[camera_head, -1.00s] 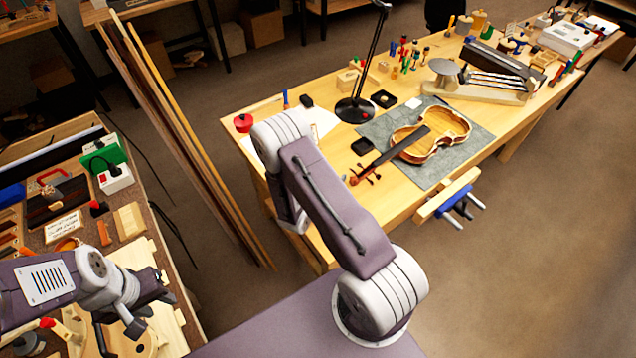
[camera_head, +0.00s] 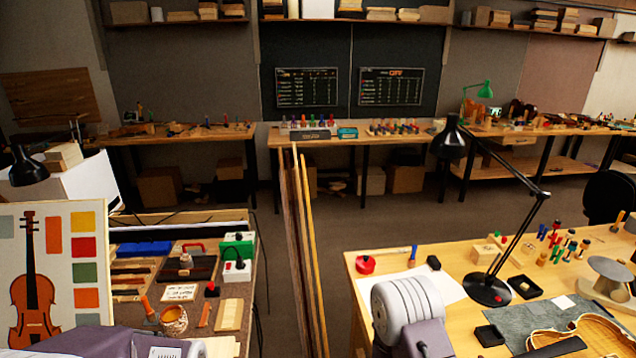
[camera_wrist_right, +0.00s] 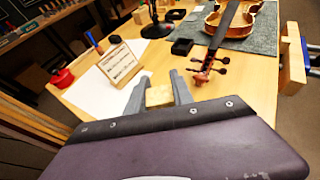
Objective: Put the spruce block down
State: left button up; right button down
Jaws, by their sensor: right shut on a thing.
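In the right wrist view my right gripper (camera_wrist_right: 160,90) is shut on a small pale wooden block, the spruce block (camera_wrist_right: 159,97). The block sits between the two grey fingers, over the near part of the bench (camera_wrist_right: 230,90). I cannot tell whether it touches the bench top. In the head view only part of my right arm shows at the bottom, and the block is not visible there. My left gripper is out of view; only part of my left arm shows at the bottom left.
A lettered card (camera_wrist_right: 120,64) and a red pot (camera_wrist_right: 62,78) are left of the block. A violin scroll and neck (camera_wrist_right: 207,66) lie to its right, near a dark box (camera_wrist_right: 181,47). A black lamp (camera_head: 488,288) stands on the bench. Tall wooden strips (camera_head: 300,240) stand left of it.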

jog(key=a+r+n+t+y, duration=0.2)
jog(key=a, duration=1.2)
jog(key=s+f+m+g+h, duration=0.2)
jog(key=s+f, duration=0.4)
jog(key=s, duration=0.1)
jog(key=shift+s+d+f, duration=0.2)
jog(key=shift+s+d, duration=0.1)
jog(key=shift+d, duration=0.05)
